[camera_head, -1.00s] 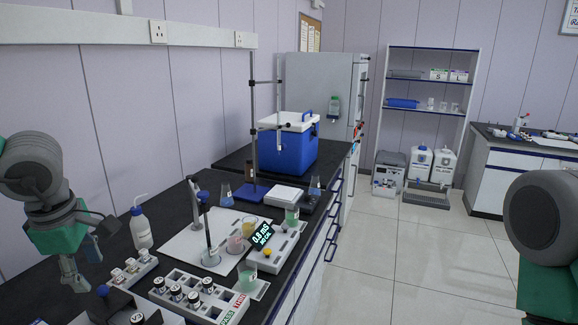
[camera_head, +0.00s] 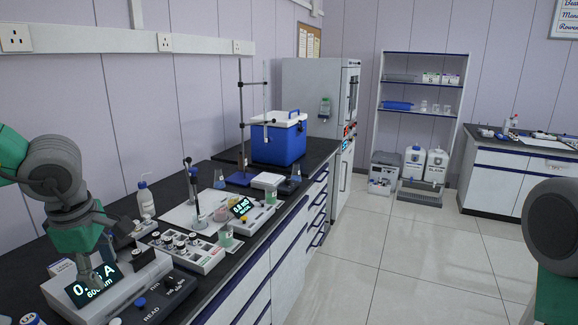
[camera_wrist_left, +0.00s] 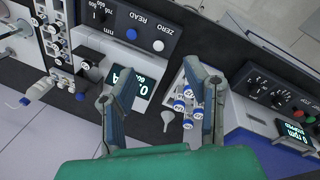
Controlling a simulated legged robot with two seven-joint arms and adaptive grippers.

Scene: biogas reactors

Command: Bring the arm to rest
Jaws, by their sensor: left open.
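My left arm comes in from the left in the head view. Its gripper (camera_head: 98,268) hangs pointing down in front of a white photometer (camera_head: 133,283) with a lit display, and partly covers that display. In the left wrist view my left gripper (camera_wrist_left: 158,82) is open, its two fingers apart with nothing between them. Below the fingers are the black bench top and a rack of blue-and-white capped vials (camera_wrist_left: 184,104); I see no contact. Only a grey and green part of my right arm shows at the right edge; its gripper is out of view.
The bench holds a vial rack (camera_head: 185,250), a wash bottle (camera_head: 146,200), a meter with a probe, beakers, and a blue cooler (camera_head: 278,140) at the back. A shelf (camera_head: 421,110) and canisters stand behind. The floor (camera_head: 400,265) right of the bench is clear.

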